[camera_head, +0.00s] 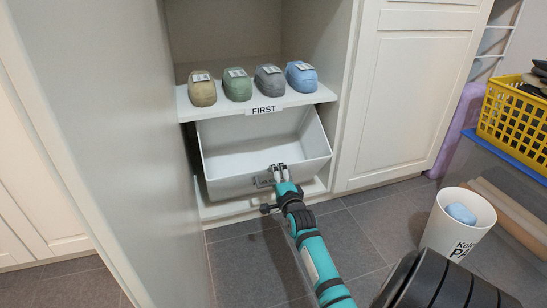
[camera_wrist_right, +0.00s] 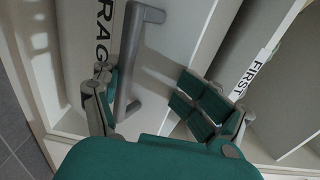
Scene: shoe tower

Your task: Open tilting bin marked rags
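The white tilting bin (camera_head: 240,184) stands below the lower shelf in the head view. It is tilted outward and its empty-looking inside shows. Its front carries a grey handle (camera_head: 263,182). In the right wrist view the black lettering "RAG" (camera_wrist_right: 102,40) shows beside the grey bar handle (camera_wrist_right: 127,75), its last part covered. My right gripper (camera_head: 281,172) is at the bin's front by the handle. In the wrist view its fingers (camera_wrist_right: 150,94) are apart, one on each side of the handle, with a gap on the right side. My left gripper is not in view.
A tall pale panel (camera_head: 110,130) stands close on the left. A white wastebasket (camera_head: 455,228) and a yellow crate (camera_head: 512,120) are on the right. Grey floor tiles lie open in front.

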